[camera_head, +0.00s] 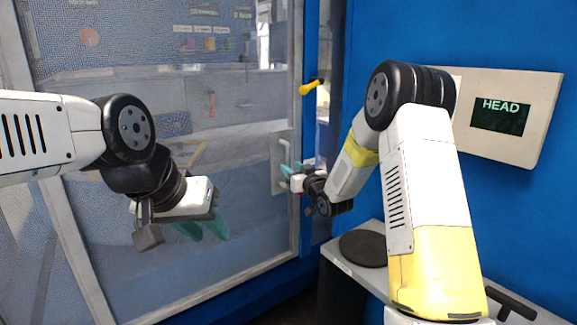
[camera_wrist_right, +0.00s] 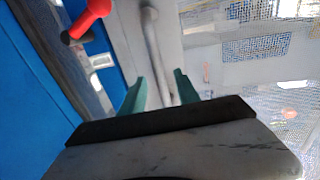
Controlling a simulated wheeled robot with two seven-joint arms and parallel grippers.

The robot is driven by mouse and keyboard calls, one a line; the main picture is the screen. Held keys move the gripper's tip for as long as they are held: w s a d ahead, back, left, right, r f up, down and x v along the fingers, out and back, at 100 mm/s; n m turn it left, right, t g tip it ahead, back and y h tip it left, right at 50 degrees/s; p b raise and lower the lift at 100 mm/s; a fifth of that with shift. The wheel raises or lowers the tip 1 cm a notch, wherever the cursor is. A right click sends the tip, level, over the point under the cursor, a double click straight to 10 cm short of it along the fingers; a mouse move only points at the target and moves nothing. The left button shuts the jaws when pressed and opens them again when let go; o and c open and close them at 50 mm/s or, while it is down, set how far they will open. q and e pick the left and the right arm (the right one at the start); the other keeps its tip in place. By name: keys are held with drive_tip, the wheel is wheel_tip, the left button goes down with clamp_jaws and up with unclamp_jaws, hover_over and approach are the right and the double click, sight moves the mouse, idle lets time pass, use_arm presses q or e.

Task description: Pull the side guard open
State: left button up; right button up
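The side guard is a large see-through mesh panel in a grey frame (camera_head: 296,60), standing along the blue post. A pale handle (camera_head: 283,150) is fixed on a grey plate near its right edge. It also shows in the right wrist view as an upright bar (camera_wrist_right: 152,40). My right gripper (camera_head: 289,171) is at the handle's lower part. In the wrist view its teal fingers (camera_wrist_right: 160,90) are apart, with the bar in line between them; I cannot tell if they touch it. My left gripper (camera_head: 203,229) hangs in front of the panel with teal fingers apart, holding nothing.
A yellow knob (camera_head: 308,88) sticks out by the blue post above the handle. A red knob (camera_wrist_right: 92,14) shows in the wrist view. A sign reading HEAD (camera_head: 505,112) is on the blue wall. A grey ledge with a dark disc (camera_head: 364,248) stands at lower right.

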sight(289, 165)
drive_tip(key=x, duration=0.4)
clamp_jaws()
idle(1.4)
